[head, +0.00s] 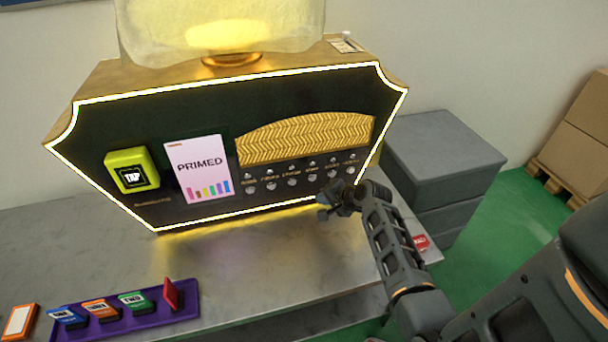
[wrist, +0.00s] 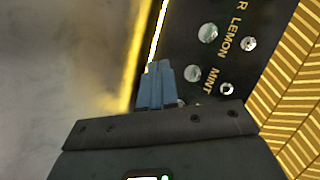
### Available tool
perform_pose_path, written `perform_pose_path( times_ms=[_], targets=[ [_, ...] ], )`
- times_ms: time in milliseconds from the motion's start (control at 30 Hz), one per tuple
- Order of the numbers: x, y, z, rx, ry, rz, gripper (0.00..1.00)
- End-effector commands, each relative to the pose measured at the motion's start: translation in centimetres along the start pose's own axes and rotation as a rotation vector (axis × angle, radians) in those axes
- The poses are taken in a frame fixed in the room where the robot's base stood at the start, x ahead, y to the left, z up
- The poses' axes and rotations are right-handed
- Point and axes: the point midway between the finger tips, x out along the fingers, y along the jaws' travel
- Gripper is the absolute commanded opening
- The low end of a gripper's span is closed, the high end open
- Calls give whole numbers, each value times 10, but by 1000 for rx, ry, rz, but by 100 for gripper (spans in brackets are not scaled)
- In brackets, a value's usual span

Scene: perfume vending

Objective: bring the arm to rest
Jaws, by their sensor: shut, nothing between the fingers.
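My gripper (head: 338,200) is in front of the lower right part of the vending machine's panel in the head view. Its fingers are shut with nothing between them. In the wrist view the closed fingers (wrist: 156,86) lie over the machine's lower lit edge, beside buttons (wrist: 194,73) labelled LEMON and MINT. I cannot tell whether the fingertips touch the panel. The arm reaches in from the lower right. The perfume machine (head: 110,215) has a glowing border, and its screen (head: 198,168) reads PRIMED.
A yellow TAP pad (head: 132,170) is on the machine's left. A purple tray (head: 150,323) with several coloured cards stands at the table's front left, beside an orange-edged card (head: 19,322). A grey cabinet (head: 435,150) stands at right, with cardboard boxes (head: 575,140) beyond. The table's middle is clear.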

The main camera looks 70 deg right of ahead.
Motion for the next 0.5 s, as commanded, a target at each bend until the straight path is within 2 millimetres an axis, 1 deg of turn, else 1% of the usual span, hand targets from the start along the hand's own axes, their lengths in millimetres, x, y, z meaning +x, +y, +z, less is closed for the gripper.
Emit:
perform_pose_path(
  times_ms=[267,333,367,433,467,500],
  targets=[
    [0,0,0,0,0,0,0],
    [0,1,3,-6,0,1,0],
    [-1,2,6,-13,-1,1,0],
    [-4,7,20,-46,-1,3,0],
    [-7,9,29,-67,0,3,0],
    [-12,14,43,-104,1,2,0]
  ],
)
